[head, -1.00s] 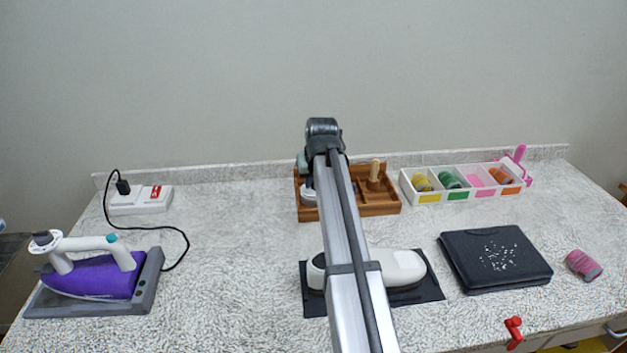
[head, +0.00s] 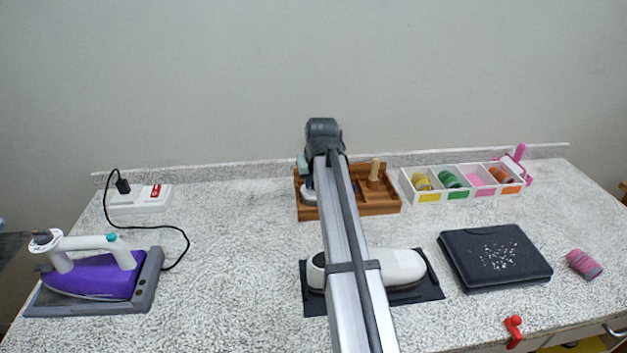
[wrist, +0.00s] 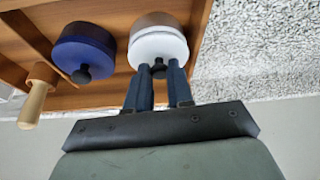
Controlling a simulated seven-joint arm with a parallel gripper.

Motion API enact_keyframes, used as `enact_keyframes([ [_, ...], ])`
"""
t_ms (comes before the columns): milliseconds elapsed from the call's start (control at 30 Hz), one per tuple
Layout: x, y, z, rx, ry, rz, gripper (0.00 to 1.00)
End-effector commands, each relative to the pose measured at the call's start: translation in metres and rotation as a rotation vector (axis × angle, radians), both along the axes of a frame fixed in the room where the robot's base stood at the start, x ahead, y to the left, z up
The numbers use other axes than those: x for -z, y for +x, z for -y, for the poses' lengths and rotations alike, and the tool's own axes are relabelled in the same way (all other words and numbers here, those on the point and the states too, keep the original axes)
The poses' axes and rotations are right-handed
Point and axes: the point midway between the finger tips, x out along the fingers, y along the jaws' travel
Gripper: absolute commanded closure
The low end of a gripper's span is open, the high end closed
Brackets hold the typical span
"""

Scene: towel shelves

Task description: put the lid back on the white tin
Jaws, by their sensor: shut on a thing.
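The white tin (wrist: 158,20) stands in the wooden tray at the upper middle of the wrist view. Its white lid (wrist: 157,47) with a black knob (wrist: 158,69) is at the tin's mouth. I cannot tell whether the lid is fully seated or just above the rim. My gripper (wrist: 158,71) is shut on the lid's knob, one dark blue finger on each side.
A closed blue tin (wrist: 82,50) stands beside the white tin. A wooden peg (wrist: 36,95) is beyond it. The wooden tray (head: 380,207) has low walls. A white divided organiser (head: 465,182) stands to its right.

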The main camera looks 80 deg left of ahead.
Motion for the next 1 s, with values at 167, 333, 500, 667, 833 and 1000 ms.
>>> enact_keyframes([
  [167, 0.0000, 0.0000, 0.0000, 0.000, 0.000, 0.000, 1.00],
  [333, 0.0000, 0.0000, 0.0000, 0.000, 0.000, 0.000, 0.68],
  [500, 0.0000, 0.0000, 0.0000, 0.000, 0.000, 0.000, 0.52],
  [667, 0.0000, 0.0000, 0.0000, 0.000, 0.000, 0.000, 0.49],
  [833, 0.0000, 0.0000, 0.0000, 0.000, 0.000, 0.000, 0.36],
  [1000, 0.0000, 0.0000, 0.0000, 0.000, 0.000, 0.000, 0.23],
])
